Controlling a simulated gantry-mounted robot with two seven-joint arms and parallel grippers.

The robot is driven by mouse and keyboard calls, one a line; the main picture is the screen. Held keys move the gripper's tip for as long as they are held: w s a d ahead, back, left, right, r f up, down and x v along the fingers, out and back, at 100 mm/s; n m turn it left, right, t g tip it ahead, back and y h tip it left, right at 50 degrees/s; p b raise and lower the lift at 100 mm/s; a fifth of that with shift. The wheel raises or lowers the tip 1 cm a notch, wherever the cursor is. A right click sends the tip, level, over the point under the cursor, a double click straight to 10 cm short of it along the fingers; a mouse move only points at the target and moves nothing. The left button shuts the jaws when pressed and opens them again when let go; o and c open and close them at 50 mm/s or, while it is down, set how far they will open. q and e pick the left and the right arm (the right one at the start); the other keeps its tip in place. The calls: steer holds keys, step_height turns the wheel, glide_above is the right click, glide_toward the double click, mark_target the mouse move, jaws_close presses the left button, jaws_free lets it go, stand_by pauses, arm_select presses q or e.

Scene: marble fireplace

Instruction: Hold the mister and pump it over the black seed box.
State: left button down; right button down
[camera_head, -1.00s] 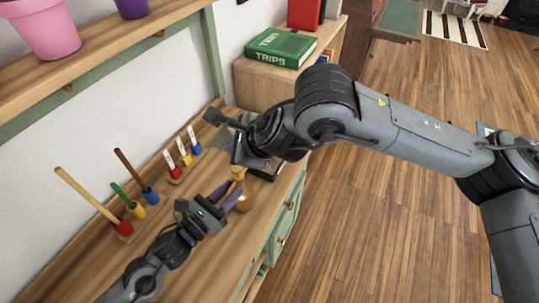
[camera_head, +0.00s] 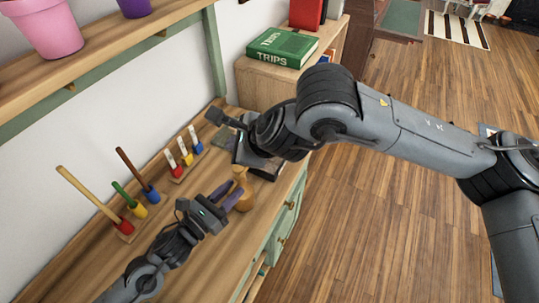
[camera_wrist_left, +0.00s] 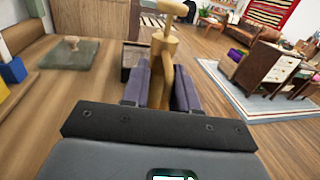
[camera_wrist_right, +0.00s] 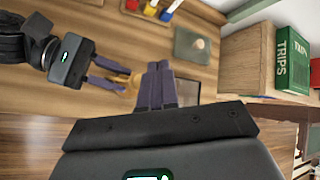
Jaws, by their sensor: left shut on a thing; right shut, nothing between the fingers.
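The brass-coloured mister (camera_head: 244,197) is upright between the fingers of my left gripper (camera_head: 229,194), which is shut on it. In the left wrist view the mister (camera_wrist_left: 165,62) rises between the purple fingers, with its pump top near the upper edge. My right gripper (camera_wrist_right: 158,68) is shut and empty. In the right wrist view its fingers overlap the picture just right of the mister (camera_wrist_right: 133,80); I cannot tell whether they touch. The black seed box (camera_wrist_right: 187,92) lies beyond those fingers. In the head view my right arm partly hides the box (camera_head: 270,173).
A grey-green slab with a knob (camera_wrist_left: 70,52) lies on the bench. A cabinet with a green TRIPS book (camera_head: 283,46) stands at the bench's far end. Open floor lies right.

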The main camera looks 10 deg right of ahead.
mark_target(240, 170)
step_height(240, 170, up, 4)
steer(key=shift+w+f, duration=0.15)
stand_by(0.3)
steer(key=shift+f, duration=4.35)
steer(key=shift+f, duration=0.15)
steer(key=shift+f, duration=0.35)
steer(key=shift+f, duration=0.9)
steer(key=shift+r, duration=1.35)
